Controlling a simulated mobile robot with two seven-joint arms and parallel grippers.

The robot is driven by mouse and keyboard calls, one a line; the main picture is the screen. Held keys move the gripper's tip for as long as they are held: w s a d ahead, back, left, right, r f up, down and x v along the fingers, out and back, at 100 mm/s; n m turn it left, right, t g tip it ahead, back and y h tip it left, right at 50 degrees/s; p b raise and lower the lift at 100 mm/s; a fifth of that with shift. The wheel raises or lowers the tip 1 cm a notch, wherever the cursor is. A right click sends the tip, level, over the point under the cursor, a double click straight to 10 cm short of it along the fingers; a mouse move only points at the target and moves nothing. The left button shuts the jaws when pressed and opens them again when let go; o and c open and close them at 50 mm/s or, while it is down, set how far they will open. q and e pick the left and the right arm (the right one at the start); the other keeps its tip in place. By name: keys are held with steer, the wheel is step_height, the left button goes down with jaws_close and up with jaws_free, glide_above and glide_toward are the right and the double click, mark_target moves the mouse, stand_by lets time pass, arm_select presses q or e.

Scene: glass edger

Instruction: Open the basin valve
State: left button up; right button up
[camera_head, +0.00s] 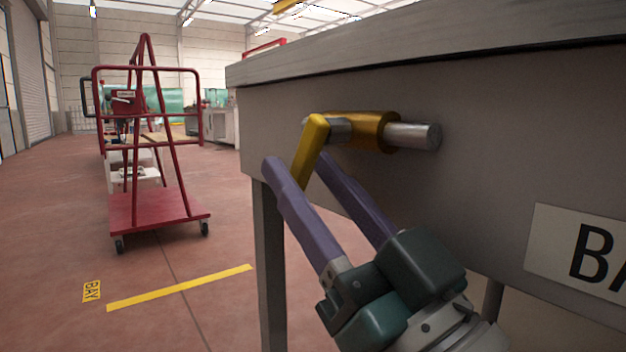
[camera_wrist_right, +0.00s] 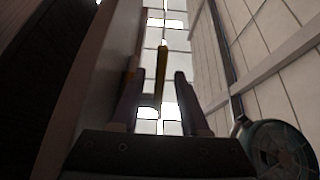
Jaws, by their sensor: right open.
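The basin valve is a brass body (camera_head: 365,130) with a grey pipe stub on the side of a grey basin (camera_head: 480,120). Its yellow lever handle (camera_head: 310,158) slants down and slightly left from the valve. My right gripper (camera_head: 295,165) is open, its two purple fingers reaching up from below with the lever between them. In the right wrist view the lever (camera_wrist_right: 161,72) stands between the two fingertips (camera_wrist_right: 155,80). I cannot tell whether either finger touches it. My left gripper is not in view.
A sign plate (camera_head: 585,250) with partly cut-off lettering is on the basin's side at right. A basin leg (camera_head: 269,270) stands left of my right gripper. A red wheeled rack (camera_head: 158,210) stands at back left. The floor between has a yellow line (camera_head: 180,288) and is clear.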

steer(key=p+v, duration=0.1)
steer(key=v, duration=0.9)
steer(key=shift+p, duration=0.3)
steer(key=shift+r, duration=0.1)
steer(key=shift+s, duration=0.1)
